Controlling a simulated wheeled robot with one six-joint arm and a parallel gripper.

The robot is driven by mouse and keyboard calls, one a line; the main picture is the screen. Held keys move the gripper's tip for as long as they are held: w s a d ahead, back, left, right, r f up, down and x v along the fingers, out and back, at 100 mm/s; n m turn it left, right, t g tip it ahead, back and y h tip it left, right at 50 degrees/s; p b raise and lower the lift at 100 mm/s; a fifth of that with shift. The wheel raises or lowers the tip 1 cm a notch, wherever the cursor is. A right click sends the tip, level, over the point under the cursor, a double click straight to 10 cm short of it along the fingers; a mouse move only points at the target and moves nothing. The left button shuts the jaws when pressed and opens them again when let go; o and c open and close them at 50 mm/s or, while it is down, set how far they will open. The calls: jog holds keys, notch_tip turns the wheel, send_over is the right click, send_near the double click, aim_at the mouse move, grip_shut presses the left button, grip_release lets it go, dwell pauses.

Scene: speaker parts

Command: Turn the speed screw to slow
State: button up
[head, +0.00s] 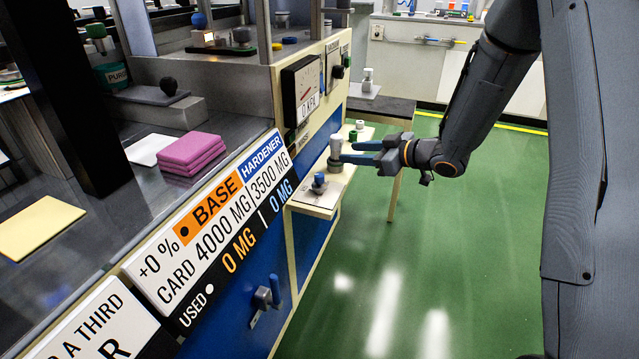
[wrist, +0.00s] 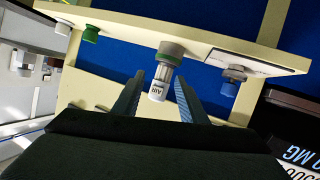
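My gripper (head: 343,155) points left over a cream shelf (head: 310,208) on the bench side. Gaps show between the fitting and both fingers. The fitting (head: 335,148) stands upright on the shelf in the head view. A blue knob (head: 318,182) sits on a pale plate nearer the camera, and shows in the wrist view (wrist: 231,82). No part is legibly marked as the speed screw, so I cannot tell which it is.
A green knob (head: 352,136) and a white knob (head: 360,125) stand farther along the shelf. A gauge panel (head: 303,87) rises on the bench side above the shelf. A large weight sign (head: 215,225) leans along the bench edge. Green floor at right is clear.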

aim_at(320, 185)
jog(key=s+a+f+n+g+y, duration=0.25)
jog(key=s+n+g+y, duration=0.25)
jog(key=s+g+y, duration=0.3)
jog(key=shift+t+h, duration=0.5)
jog(key=shift+t, duration=0.1)
jog(key=a+b, duration=0.1)
jog(key=a, duration=0.6)
jog(key=shift+f, duration=0.15)
grip_shut()
